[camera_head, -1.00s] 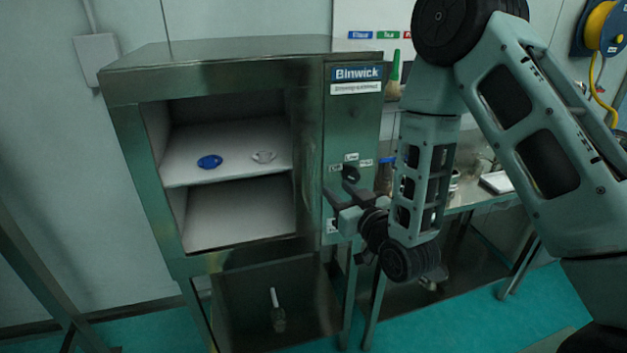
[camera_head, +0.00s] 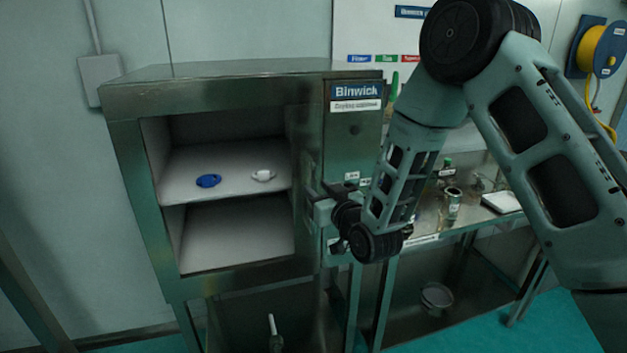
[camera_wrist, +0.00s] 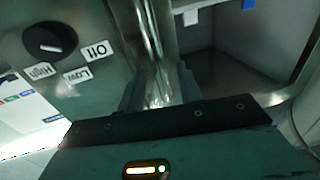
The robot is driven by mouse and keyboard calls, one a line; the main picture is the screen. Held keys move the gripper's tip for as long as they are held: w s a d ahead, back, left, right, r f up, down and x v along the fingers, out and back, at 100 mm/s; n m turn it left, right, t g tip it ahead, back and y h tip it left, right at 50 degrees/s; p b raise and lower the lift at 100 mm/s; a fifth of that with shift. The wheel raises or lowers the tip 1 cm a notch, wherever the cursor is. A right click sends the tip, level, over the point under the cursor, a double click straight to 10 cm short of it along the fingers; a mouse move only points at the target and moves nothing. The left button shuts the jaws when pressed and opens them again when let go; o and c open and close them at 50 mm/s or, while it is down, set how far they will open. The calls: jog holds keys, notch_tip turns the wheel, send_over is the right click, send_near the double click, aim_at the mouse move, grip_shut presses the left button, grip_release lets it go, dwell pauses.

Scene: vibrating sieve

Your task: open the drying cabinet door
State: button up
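The drying cabinet (camera_head: 118,150) stands at the left with its front opening uncovered. A dark lower panel (camera_head: 245,320) with a pale handle (camera_head: 273,325) shows below the opening; I cannot tell for sure whether this is the lowered door. My gripper (camera_head: 316,200) is at the post between the opening and the control panel (camera_head: 352,140). In the wrist view its two dark fingers (camera_wrist: 158,92) are apart, with the shiny metal post (camera_wrist: 150,45) beyond the gap and nothing clearly held. Contact with the post cannot be told.
A blue item (camera_head: 208,181) and a white item (camera_head: 263,176) lie on the cabinet's shelf (camera_head: 235,185). A black knob (camera_wrist: 50,38) with labels is close to my gripper. A steel bench (camera_head: 475,215) with small containers stands at the right. Green floor (camera_head: 465,335) is clear in front.

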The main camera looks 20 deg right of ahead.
jog(key=shift+w+a+p, duration=0.15)
jog(key=shift+w+p, duration=0.05)
jog(key=shift+w, duration=0.5)
jog(key=shift+w+a+p, duration=0.1)
jog(key=shift+w+p, duration=0.05)
jog(key=shift+w, duration=0.55)
jog(key=shift+c, duration=0.3)
grip_shut()
